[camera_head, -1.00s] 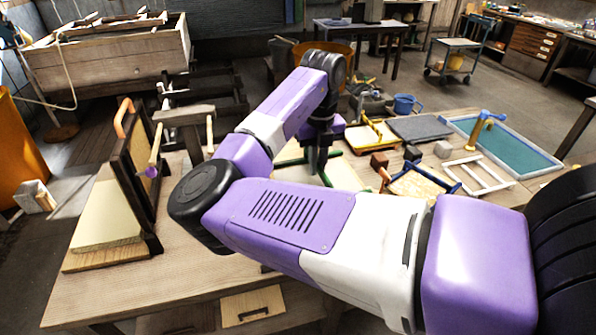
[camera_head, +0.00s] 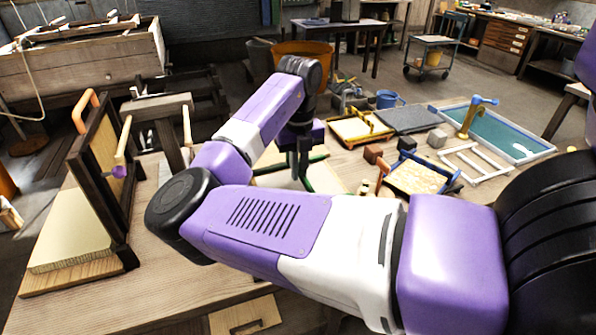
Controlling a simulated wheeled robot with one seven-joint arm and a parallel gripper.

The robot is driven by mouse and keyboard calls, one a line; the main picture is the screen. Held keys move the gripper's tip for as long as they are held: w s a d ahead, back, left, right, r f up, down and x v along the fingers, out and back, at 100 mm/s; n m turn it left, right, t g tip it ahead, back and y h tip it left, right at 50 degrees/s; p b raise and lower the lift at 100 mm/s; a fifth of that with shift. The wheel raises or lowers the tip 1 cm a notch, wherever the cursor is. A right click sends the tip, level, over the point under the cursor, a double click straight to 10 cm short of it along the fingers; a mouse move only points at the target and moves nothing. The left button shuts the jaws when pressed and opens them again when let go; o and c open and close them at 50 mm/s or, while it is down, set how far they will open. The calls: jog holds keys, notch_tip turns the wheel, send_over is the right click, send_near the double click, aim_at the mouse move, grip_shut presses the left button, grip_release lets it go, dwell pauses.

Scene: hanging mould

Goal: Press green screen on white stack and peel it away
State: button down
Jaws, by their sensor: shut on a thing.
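The green screen (camera_head: 318,158) lies in the middle of the workbench, mostly hidden behind my arm; only parts of its green bars and a pale surface between them show. My gripper (camera_head: 301,165) points down at it and is shut on a green bar; the exact grip is partly hidden. A pale cream-white stack (camera_head: 72,228) lies on a wooden board at the left end of the bench. It looks like the white stack. A dark upright frame with an orange handle (camera_head: 85,108) stands beside it.
A yellow frame (camera_head: 357,127), a grey slab (camera_head: 408,120), a blue-handled frame (camera_head: 420,178), a white frame (camera_head: 478,160) and a teal vat with a tap (camera_head: 505,135) crowd the bench's right side. A wooden T-shaped post (camera_head: 160,107) stands behind the dark frame. Bare bench (camera_head: 110,295) shows front left.

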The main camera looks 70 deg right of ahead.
aim_at(299, 187)
jog(key=shift+f+b, duration=2.8)
jog(key=shift+f, duration=0.65)
jog(key=shift+f, duration=1)
dwell(1.4)
jog(key=shift+r, duration=0.2)
jog(key=shift+r+p, duration=0.9)
jog(key=shift+r, duration=0.3)
notch_tip(299, 187, up, 7)
jog(key=p, duration=0.6)
